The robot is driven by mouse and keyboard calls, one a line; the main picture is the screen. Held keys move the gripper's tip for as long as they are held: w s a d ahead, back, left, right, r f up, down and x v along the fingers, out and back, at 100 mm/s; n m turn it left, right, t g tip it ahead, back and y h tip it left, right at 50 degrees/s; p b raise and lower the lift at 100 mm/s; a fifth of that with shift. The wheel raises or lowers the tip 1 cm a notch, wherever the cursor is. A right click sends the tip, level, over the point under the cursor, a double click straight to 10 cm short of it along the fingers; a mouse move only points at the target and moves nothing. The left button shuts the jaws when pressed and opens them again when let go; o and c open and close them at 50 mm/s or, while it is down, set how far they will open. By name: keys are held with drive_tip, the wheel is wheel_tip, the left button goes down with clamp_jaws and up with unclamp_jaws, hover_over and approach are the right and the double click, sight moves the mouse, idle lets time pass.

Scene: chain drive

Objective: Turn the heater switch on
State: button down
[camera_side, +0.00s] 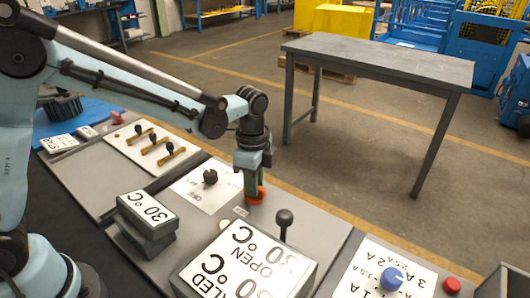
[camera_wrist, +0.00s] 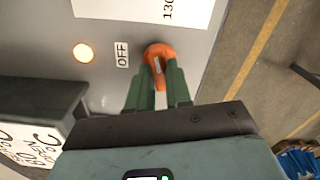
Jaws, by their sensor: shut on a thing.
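An orange switch (camera_wrist: 160,50) with a rounded base sits on the grey panel, with an OFF label (camera_wrist: 122,53) beside it on the left in the wrist view. I take it for the heater switch, though no heater name is readable. In the side view the orange switch (camera_side: 254,196) shows just below my gripper (camera_side: 253,178). My gripper points down, and in the wrist view its two green fingers (camera_wrist: 158,82) are shut on the switch's handle. The fingers hide part of the handle.
Dark display boxes with 30 °C cards (camera_side: 150,212) and (camera_side: 245,265) stand close by. A black-knobbed lever (camera_side: 284,220) rises right of my gripper. A black knob (camera_side: 210,177) on a white card is to its left. A blue knob (camera_side: 391,278) and red button (camera_side: 452,285) lie farther right.

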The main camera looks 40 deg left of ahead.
drive_tip(key=shift+m, duration=1.5)
drive_tip(key=c, duration=1)
unclamp_jaws()
drive_tip(key=shift+c, duration=0.2)
drive_tip(key=shift+r, duration=0.1)
wheel_tip(320, 180, up, 12)
